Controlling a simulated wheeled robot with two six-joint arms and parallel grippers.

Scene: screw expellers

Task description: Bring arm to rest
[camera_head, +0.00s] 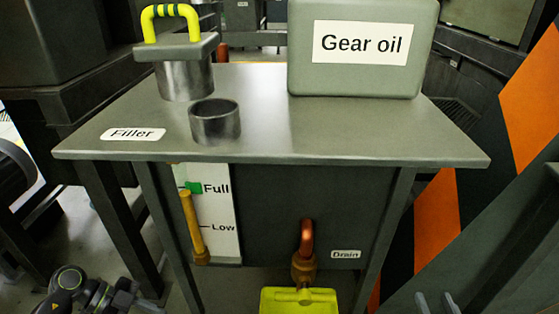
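My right gripper (437,303) shows at the bottom edge, right of centre. Its two grey fingertips point up and stand apart, with nothing seen between them. The rest of it is cut off by the frame. My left arm (75,288) shows at the lower left, with dark joints and green rings. Its outer end lies low, left of the table's front leg, and I cannot make out its fingers or whether they are open. Both arms are below the tabletop.
A grey metal table (270,135) carries a Gear oil can (300,80), a lid with a yellow handle (172,12) and an open filler neck (215,122). Below are a level gauge (222,225), a copper drain pipe (306,238) and a yellow-green container (270,302). A dark slanted panel (490,250) stands at right.

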